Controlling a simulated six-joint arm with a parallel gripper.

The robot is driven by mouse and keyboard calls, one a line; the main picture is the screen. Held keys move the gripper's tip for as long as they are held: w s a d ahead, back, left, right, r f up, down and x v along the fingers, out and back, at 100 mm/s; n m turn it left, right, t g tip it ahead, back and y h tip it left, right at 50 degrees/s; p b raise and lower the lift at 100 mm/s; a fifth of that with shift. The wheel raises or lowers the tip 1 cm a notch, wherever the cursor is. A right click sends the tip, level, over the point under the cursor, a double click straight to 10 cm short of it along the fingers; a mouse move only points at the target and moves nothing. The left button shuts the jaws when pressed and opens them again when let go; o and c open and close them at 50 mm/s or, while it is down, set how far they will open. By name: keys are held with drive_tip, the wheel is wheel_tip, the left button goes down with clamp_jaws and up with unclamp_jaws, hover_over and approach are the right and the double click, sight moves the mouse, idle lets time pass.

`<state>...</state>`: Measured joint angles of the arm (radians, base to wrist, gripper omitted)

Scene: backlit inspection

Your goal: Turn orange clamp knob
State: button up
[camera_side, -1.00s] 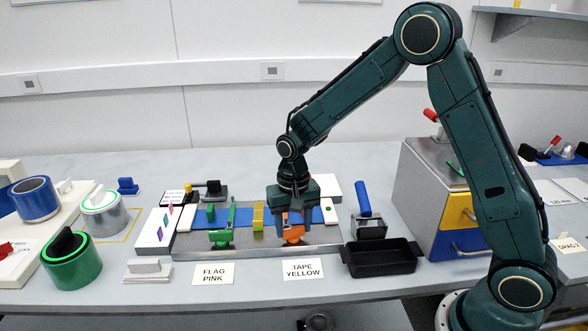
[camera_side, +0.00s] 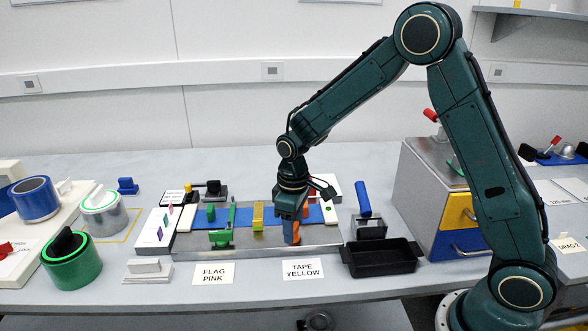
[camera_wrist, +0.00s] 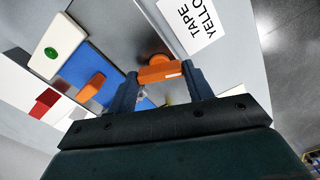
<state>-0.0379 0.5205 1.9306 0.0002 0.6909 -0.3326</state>
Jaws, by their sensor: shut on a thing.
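The orange clamp knob (camera_wrist: 160,72) is a bar-shaped handle, seen between the two fingers of my gripper (camera_wrist: 161,78) in the wrist view. My gripper is shut on it. In the side view, my gripper (camera_side: 292,238) points down over the clamp, and only part of the orange knob (camera_side: 297,231) shows beside the fingers. Another orange part (camera_wrist: 91,86) of the clamp stands on the blue strip (camera_wrist: 85,72) in the wrist view. The clamp sits toward the right end of the grey fixture plate (camera_side: 262,252).
A green clamp (camera_side: 221,237) and a yellow clamp (camera_side: 258,218) stand left of my gripper. A black tray (camera_side: 380,258) and a blue-handled tool (camera_side: 364,205) are at the right. Labels "TAPE YELLOW" (camera_side: 303,270) and "FLAG PINK" (camera_side: 213,274) lie in front.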

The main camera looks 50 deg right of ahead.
drive_tip(key=n, duration=0.4)
drive_tip(key=shift+n, duration=0.4)
drive_tip(key=shift+r, duration=0.1)
drive_tip(key=o, duration=1)
drive_tip(key=shift+w, duration=0.15)
drive_tip(key=shift+d, duration=0.1)
